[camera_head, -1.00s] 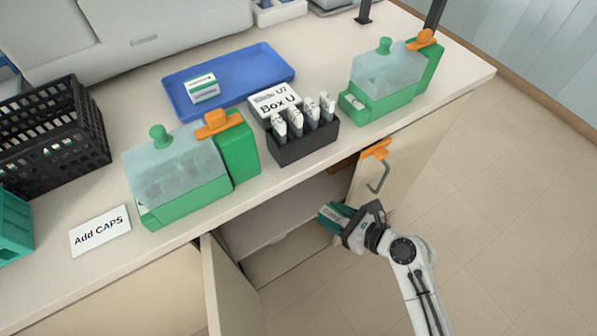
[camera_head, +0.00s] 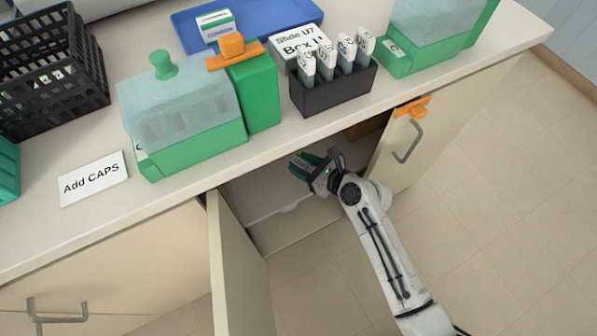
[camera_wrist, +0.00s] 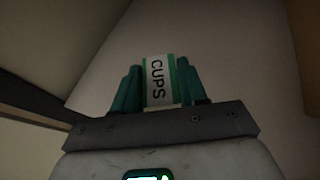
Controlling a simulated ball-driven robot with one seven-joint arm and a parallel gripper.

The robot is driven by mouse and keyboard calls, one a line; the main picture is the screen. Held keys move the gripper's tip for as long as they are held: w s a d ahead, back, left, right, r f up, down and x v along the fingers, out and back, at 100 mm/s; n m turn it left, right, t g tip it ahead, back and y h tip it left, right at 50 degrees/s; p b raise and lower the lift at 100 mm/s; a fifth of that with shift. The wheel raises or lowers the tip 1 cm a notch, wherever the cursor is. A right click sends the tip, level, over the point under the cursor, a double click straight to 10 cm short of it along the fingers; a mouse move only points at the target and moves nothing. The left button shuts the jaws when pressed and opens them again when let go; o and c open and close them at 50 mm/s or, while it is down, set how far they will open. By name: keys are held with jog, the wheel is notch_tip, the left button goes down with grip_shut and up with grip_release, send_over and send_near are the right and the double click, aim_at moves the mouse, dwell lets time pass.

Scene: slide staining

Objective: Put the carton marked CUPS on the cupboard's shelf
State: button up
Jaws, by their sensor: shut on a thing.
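My gripper (camera_head: 308,167) is shut on the CUPS carton and reaches in through the open front of the cupboard below the counter. In the wrist view the carton (camera_wrist: 158,82), white with green edges and black letters CUPS, sits between the teal fingers of my gripper (camera_wrist: 160,88). In the head view the carton is hard to tell apart from the teal fingers. The cupboard's shelf (camera_head: 262,190) is a pale board inside the opening. I cannot tell whether the carton touches it.
The open cupboard door (camera_head: 238,265) stands left of my arm, and a panel with a hook handle (camera_head: 408,142) is at the right. The counter above holds a green staining box (camera_head: 185,115), a dark slide rack (camera_head: 335,90) and a blue tray (camera_head: 275,15). The floor is clear.

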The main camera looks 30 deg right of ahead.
jog(key=shift+w+a+f, duration=0.25)
jog(key=shift+w+f, duration=0.35)
jog(key=shift+f, duration=0.25)
jog(key=f+b, duration=0.2)
jog(key=f, duration=0.1)
jog(key=shift+w+a+f, duration=0.1)
jog(key=shift+w+f, duration=0.1)
jog(key=shift+f, duration=0.1)
jog(key=shift+r, duration=0.1)
jog(key=o, duration=1)
jog(key=shift+o, duration=0.2)
jog(key=p+v, duration=0.2)
jog(key=v, duration=1)
